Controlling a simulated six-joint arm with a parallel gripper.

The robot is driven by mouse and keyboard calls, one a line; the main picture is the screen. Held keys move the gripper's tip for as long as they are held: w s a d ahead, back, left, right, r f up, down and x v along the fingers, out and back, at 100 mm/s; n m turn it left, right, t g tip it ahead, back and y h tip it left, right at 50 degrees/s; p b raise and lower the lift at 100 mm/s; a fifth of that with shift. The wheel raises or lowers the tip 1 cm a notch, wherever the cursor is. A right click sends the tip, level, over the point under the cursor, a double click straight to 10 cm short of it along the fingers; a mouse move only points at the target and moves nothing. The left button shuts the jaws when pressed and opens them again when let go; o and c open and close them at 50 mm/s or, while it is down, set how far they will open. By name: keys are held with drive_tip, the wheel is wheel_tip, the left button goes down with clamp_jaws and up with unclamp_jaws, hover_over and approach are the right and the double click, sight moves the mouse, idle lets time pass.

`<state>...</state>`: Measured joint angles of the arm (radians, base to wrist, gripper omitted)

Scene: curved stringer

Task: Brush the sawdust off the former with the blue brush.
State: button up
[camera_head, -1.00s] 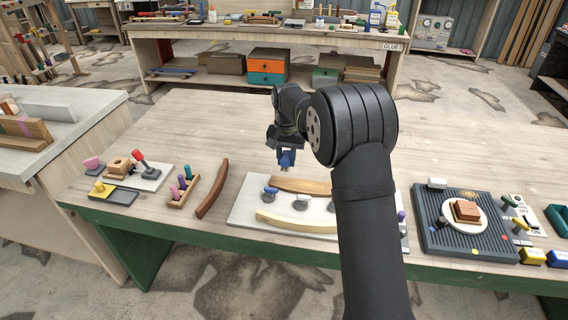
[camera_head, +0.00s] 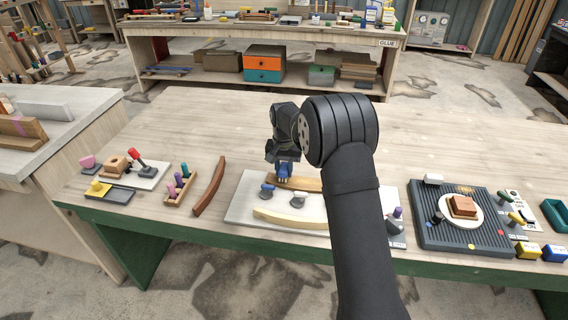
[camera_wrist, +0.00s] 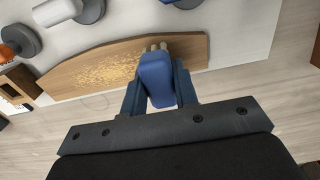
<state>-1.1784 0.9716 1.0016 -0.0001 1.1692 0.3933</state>
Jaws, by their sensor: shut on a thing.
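The former is a curved brown wooden piece (camera_head: 305,184) on the white board (camera_head: 240,212). In the wrist view, the former (camera_wrist: 195,52) spans the upper middle, with a patch of pale sawdust (camera_wrist: 105,73) over its left and middle part. My gripper (camera_wrist: 159,84) is shut on the blue brush (camera_wrist: 157,78), whose pale bristles point at the former, just right of the sawdust. I cannot tell whether the bristles touch the wood. In the head view my gripper (camera_head: 285,172) is low over the former's left part, and my arm hides its right end.
A pale curved strip (camera_head: 290,220) and clamps with grey bases (camera_head: 267,192) share the board. A dark brown curved piece (camera_head: 209,187) and a peg rack (camera_head: 180,186) lie to the left. A ribbed dark plate (camera_head: 465,240) stands right.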

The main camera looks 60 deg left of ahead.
drive_tip(key=shift+w+d+f, duration=0.7)
drive_tip(key=shift+c, duration=0.4)
drive_tip(key=shift+w+d, duration=4.2)
drive_tip(key=shift+d, duration=0.05)
drive_tip(key=shift+s+a, duration=4.95)
drive_tip(key=shift+a, duration=0.05)
drive_tip(key=shift+r, duration=4.15)
